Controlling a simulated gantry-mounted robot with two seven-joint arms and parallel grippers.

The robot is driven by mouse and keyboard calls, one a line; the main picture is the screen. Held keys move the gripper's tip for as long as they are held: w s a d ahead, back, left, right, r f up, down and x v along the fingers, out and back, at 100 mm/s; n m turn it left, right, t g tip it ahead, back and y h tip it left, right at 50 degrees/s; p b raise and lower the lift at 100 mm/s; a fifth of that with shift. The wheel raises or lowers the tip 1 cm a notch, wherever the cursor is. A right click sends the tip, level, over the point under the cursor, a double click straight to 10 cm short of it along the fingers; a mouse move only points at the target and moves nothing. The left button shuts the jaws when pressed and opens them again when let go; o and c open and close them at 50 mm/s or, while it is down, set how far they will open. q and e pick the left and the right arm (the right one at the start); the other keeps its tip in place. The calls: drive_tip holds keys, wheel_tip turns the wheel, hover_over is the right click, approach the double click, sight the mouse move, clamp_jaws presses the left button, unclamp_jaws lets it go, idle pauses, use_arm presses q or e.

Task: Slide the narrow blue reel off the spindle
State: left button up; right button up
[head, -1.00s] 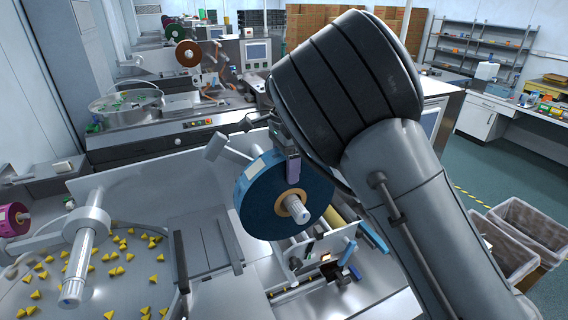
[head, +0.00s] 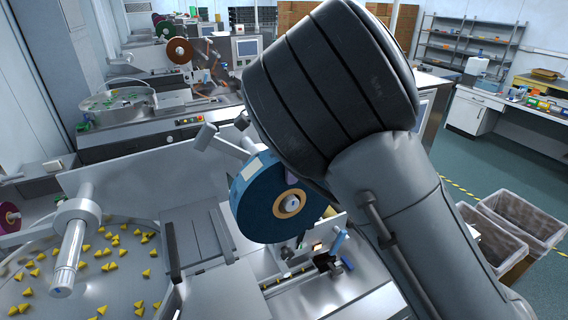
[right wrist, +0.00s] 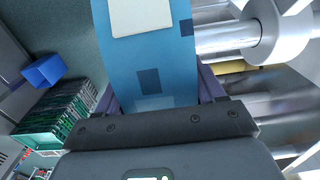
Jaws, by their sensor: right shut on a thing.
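The narrow blue reel (head: 258,200) stands upright in the middle of the head view, with a tan core at its centre. The pale tip of the spindle (head: 292,204) shows inside the core, close to flush with the reel's near face. My right gripper (head: 291,178) is shut on the upper rim of the reel, mostly hidden behind my own arm. In the right wrist view, the blue reel (right wrist: 155,65) lies between the two purple fingers of my gripper (right wrist: 158,95). My left gripper is not in view.
An empty metal spindle (head: 70,255) stands out at the left above a bowl (head: 110,262) of yellow pieces. A magenta reel (head: 9,217) is at the left edge. Machine parts lie below the blue reel. Two bins (head: 520,222) stand on the floor at right.

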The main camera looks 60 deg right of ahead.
drive_tip(key=o, duration=1.7)
drive_tip(key=shift+r, duration=0.1)
wheel_tip(320, 180, up, 10)
drive_tip(key=shift+r+p, duration=0.25)
drive_tip(key=shift+p, duration=0.75)
drive_tip(key=shift+r, duration=0.1)
